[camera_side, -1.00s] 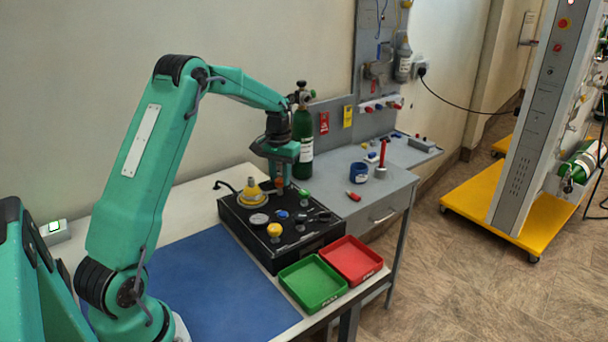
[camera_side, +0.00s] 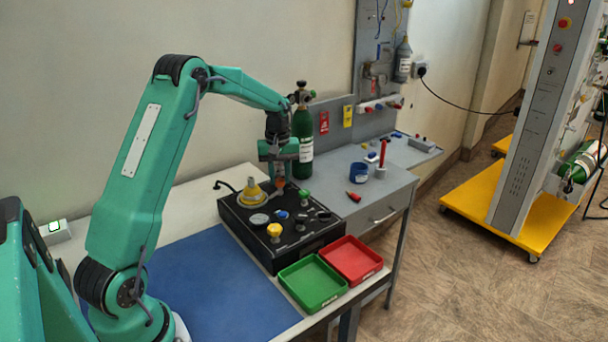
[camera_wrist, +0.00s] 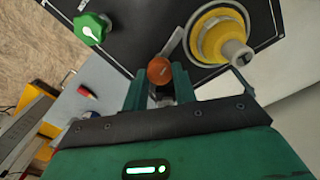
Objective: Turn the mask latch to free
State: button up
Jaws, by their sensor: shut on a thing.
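The mask latch shows in the wrist view as a short grey lever (camera_wrist: 173,42) with an orange knob (camera_wrist: 159,70) at its end. It lies beside the yellow mask (camera_wrist: 218,36), which also shows in the side view (camera_side: 254,193) on the black panel (camera_side: 262,253). My gripper (camera_wrist: 160,90) is shut on the orange knob, with one finger on each side of it. In the side view my gripper (camera_side: 279,178) reaches down to the back part of the panel, and the orange knob shows small between its fingertips. The lever is hidden there.
A green knob (camera_wrist: 92,28) stands on the panel near the latch. A yellow knob (camera_side: 274,230) and several dark controls are nearer the front. Green (camera_side: 312,300) and red (camera_side: 375,272) trays sit in front. A green cylinder (camera_side: 303,135) stands close behind my gripper.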

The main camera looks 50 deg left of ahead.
aim_at(279, 179)
jog(key=n, duration=0.3)
jog(key=shift+n, duration=0.4)
jog(key=n, duration=0.4)
jog(key=shift+r, duration=0.1)
jog(key=o, duration=1)
jog(key=shift+r, duration=3.85)
